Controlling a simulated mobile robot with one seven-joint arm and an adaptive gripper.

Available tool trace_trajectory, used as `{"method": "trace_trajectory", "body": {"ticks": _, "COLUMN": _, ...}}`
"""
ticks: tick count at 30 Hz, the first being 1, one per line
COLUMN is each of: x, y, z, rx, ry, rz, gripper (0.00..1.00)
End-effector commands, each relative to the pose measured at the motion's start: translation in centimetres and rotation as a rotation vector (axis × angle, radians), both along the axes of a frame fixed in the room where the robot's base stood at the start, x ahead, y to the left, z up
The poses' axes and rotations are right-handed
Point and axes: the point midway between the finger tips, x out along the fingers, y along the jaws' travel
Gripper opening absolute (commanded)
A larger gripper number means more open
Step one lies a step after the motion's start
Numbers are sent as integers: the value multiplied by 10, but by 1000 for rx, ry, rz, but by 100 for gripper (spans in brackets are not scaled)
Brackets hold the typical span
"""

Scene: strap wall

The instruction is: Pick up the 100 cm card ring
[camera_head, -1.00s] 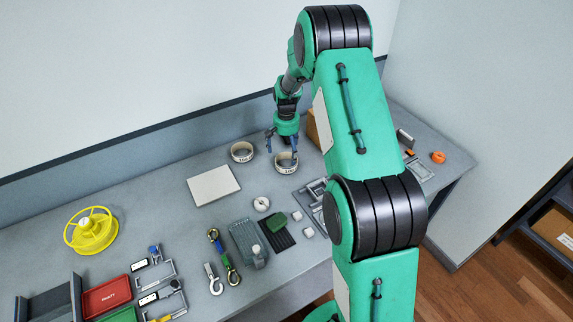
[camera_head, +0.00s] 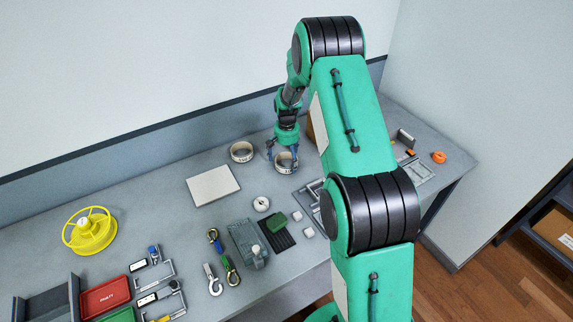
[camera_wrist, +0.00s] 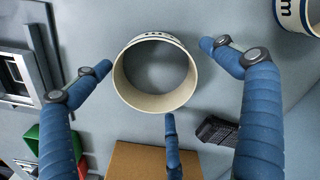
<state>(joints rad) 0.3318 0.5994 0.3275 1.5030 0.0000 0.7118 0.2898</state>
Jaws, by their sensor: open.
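A cream card ring (camera_head: 286,168) stands on the grey bench below my gripper (camera_head: 283,152). In the wrist view the same ring (camera_wrist: 155,103) sits between my blue fingers (camera_wrist: 160,76), which are spread open around it; I see no grip on it. Dark print shows on its far outer side, but I cannot read a full length. A second cream ring (camera_head: 241,158) stands to the left, apart from the gripper; in the wrist view part of it (camera_wrist: 300,14) shows at the top right, with a dark "m".
A white slab (camera_head: 213,185) and a small white roll (camera_head: 261,204) lie left of and below the rings. A brown box (camera_wrist: 135,160) and a black item (camera_wrist: 216,131) are close to the fingers. A grey frame (camera_wrist: 15,75) lies at the wrist view's left.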

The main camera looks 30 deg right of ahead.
Motion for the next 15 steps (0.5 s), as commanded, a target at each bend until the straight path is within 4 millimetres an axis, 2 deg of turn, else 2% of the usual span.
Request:
{"method": "trace_trajectory", "body": {"ticks": 14, "x": 0, "y": 0, "z": 1, "rx": 0, "ry": 0, "rz": 0, "gripper": 97}}
{"method": "trace_trajectory", "body": {"ticks": 15, "x": 0, "y": 0, "z": 1, "rx": 0, "ry": 0, "rz": 0, "gripper": 89}}
